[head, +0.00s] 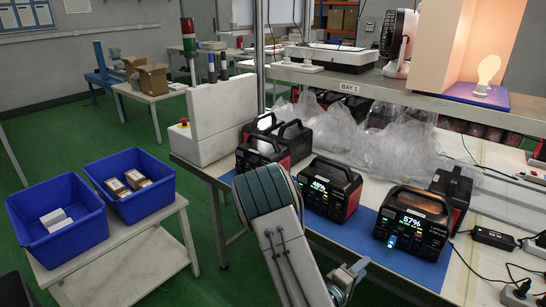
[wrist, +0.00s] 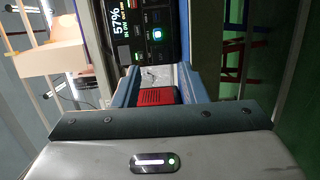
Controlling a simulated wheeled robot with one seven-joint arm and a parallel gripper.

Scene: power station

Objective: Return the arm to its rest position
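My arm (head: 285,250) stands folded in the lower middle of the head view, in front of the workbench edge. My gripper shows low behind the arm link, small and partly hidden. In the wrist view my gripper (wrist: 157,80) has two bluish fingers set apart, so it looks open. A red slatted patch (wrist: 156,97) shows between them, but I cannot tell what it belongs to. The power station reading 57% (head: 413,228) stands right of my arm on the blue mat (head: 340,232); its display also shows in the wrist view (wrist: 125,22).
Another power station (head: 330,190) and more units stand on the bench behind my arm. Two blue bins (head: 62,240) (head: 112,166) with small boxes sit on a low table at left. A signal tower (head: 188,40) stands at the bench's left end. Green floor between is open.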

